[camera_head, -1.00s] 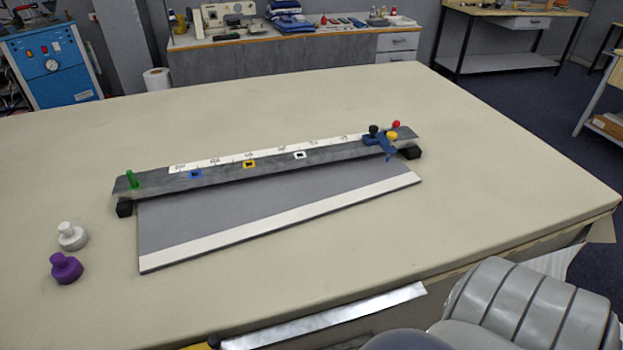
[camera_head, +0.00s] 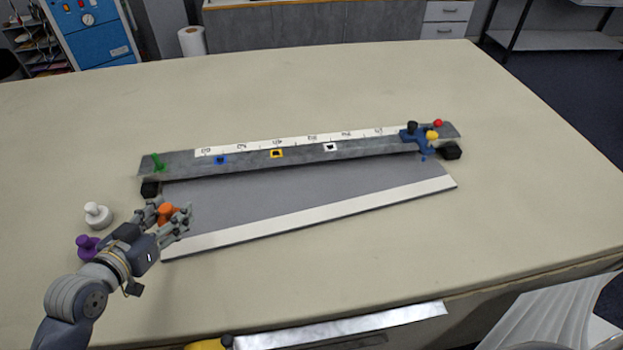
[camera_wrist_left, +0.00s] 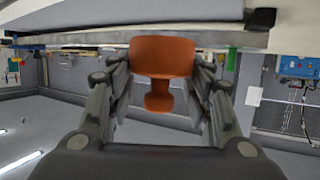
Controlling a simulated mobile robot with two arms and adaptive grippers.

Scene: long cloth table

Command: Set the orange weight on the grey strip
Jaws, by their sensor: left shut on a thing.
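My left gripper (camera_head: 170,210) is shut on the orange weight (camera_head: 167,212), over the left end of the grey board, near its front-left corner. In the left wrist view the weight (camera_wrist_left: 162,57) sits between the two fingers (camera_wrist_left: 160,85), with its narrow knob and wide body both showing. The picture there is upside down, so the body points toward the table. The long grey strip (camera_head: 300,152) lies across black end blocks just beyond the weight. It carries a white scale and blue, yellow and white square marks. My right gripper is not in view.
A white weight (camera_head: 97,215) and purple weight (camera_head: 87,246) stand left of my gripper. The grey board (camera_head: 300,192) has a white front band. The right tabletop is clear.

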